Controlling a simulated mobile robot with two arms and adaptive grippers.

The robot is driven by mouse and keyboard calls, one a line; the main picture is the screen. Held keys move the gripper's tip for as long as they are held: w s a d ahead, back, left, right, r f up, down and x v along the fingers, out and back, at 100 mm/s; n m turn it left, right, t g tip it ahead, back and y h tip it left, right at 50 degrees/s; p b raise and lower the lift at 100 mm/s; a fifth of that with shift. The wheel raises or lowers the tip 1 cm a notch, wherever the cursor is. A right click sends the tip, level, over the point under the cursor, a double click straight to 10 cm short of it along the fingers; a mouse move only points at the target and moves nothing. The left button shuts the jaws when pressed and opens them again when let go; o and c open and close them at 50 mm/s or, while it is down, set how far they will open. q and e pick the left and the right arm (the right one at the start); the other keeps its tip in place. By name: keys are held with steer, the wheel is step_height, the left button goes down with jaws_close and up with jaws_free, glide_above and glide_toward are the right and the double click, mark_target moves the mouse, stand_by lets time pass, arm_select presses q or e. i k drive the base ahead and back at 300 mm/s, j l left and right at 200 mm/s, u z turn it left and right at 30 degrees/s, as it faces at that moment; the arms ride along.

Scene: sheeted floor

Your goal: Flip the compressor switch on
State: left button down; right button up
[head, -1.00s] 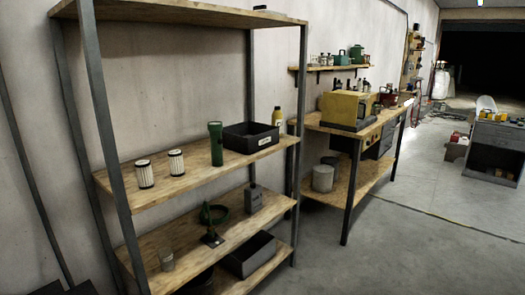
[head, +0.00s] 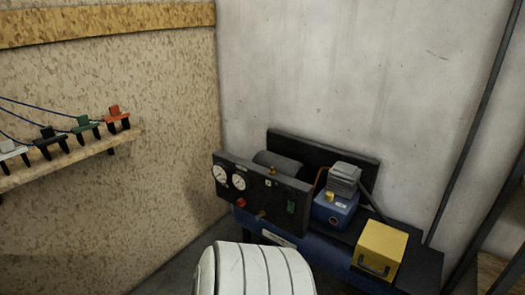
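The compressor (head: 300,240) stands in the corner, with a blue tank, a motor and a dark front panel (head: 262,190). Neither of my grippers is in view.
A white ribbed rounded shape (head: 258,270) stands in front of the compressor; I cannot tell what it is. A yellow box (head: 380,250) sits at the compressor's right. A shelf (head: 70,160) with coloured clamp-like items is on the left wall.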

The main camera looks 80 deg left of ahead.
mark_target(291, 205)
steer(key=u, duration=2.7)
